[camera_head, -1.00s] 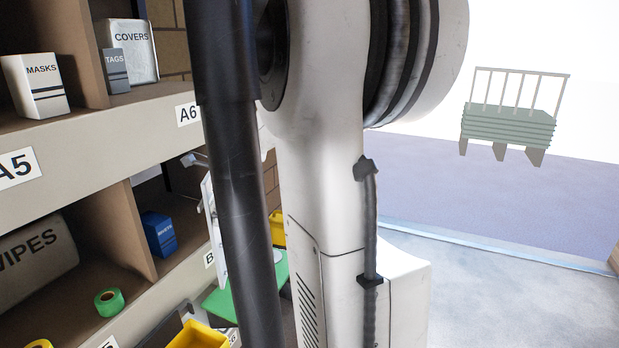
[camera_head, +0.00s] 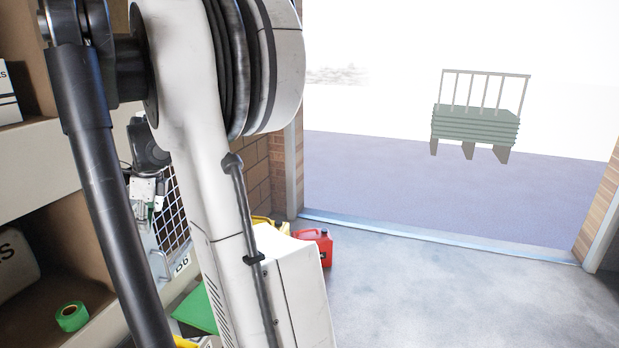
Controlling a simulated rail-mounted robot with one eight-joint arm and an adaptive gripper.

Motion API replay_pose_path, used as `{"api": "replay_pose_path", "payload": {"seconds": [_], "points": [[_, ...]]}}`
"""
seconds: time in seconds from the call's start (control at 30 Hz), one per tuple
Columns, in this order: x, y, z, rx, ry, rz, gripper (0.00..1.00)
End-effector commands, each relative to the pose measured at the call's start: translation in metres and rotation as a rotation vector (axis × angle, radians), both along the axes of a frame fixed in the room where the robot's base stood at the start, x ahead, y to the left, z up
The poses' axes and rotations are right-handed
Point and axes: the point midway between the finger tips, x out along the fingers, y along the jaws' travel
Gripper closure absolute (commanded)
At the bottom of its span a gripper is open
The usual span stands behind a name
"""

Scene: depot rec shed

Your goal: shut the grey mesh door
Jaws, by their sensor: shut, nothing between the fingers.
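The grey mesh door (camera_head: 173,225) shows in the head view at left, in a narrow gap between two parts of my arm. Its mesh face and lower edge show, with a label below marked with a B. The rest is hidden behind my arm, and I cannot tell how far open it stands. My gripper (camera_head: 150,208) is small and partly hidden, in front of the mesh door's left part in the picture. It is shut with nothing in it. I cannot tell whether it touches the door.
Shelving (camera_head: 40,155) with open compartments fills the left side. A green tape roll (camera_head: 72,316) lies in a lower one. A red can (camera_head: 314,247) stands on the floor beyond my arm. The concrete floor (camera_head: 430,300) at right is clear up to the wide doorway.

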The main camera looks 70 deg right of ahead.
Motion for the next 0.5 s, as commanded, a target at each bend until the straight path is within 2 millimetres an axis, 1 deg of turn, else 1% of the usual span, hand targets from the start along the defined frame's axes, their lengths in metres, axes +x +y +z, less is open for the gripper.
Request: {"api": "replay_pose_path", "payload": {"seconds": [0.17,0.27,0.4,0.43,0.5], "points": [[-0.004,0.000,0.000,0.000,0.000,0.000,1.00],[-0.013,0.000,0.000,0.000,0.000,0.001,1.00],[-0.036,0.000,0.000,0.000,0.000,0.005,1.00],[-0.040,0.000,0.002,0.000,0.000,0.006,1.00],[-0.042,-0.001,0.020,0.000,0.000,0.008,1.00]]}}
